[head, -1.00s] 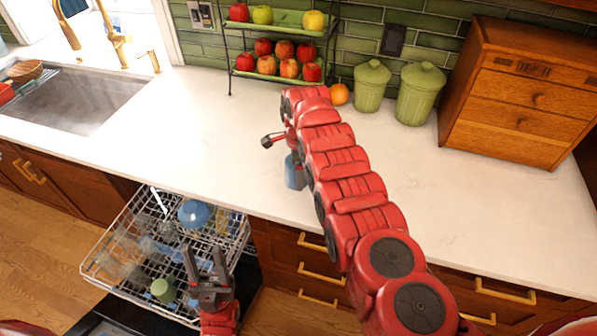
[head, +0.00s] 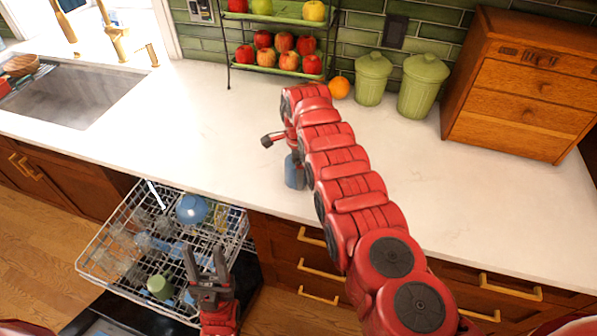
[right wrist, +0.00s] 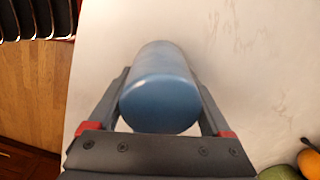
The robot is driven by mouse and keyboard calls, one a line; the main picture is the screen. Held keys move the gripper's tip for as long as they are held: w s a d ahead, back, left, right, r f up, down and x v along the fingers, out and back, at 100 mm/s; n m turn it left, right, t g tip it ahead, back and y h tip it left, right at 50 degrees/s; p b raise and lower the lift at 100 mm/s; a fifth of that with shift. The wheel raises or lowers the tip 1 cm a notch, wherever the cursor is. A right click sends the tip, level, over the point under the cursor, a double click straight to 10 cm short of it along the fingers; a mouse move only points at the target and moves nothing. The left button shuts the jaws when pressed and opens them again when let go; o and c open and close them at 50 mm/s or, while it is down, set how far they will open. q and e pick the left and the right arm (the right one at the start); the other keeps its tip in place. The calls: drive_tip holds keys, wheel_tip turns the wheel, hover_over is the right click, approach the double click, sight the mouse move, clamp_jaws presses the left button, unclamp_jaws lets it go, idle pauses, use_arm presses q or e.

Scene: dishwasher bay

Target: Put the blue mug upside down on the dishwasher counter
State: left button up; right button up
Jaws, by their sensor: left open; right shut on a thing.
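The blue mug (head: 293,172) is at the counter (head: 230,140) near its front edge, partly hidden behind my right arm. In the right wrist view the mug (right wrist: 160,100) sits between the two fingers of my right gripper (right wrist: 165,105), which is shut on it. A smooth, closed round end of the mug faces that camera, and its rim and handle are hidden. I cannot tell whether the mug touches the counter. My left gripper (head: 207,265) is open and empty, in front of the dishwasher rack (head: 100,262).
The pulled-out rack holds a blue bowl (head: 191,209), a green cup (head: 160,287) and glasses. A fruit stand (head: 275,70), green canisters (head: 372,80), an orange (head: 339,88) and a wooden drawer box (head: 518,90) stand at the back. The counter left of the mug is clear.

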drive_tip(key=shift+f, duration=0.3)
drive_tip(key=o, duration=1.2)
drive_tip(key=shift+c, duration=0.2)
drive_tip(key=shift+r, duration=0.1)
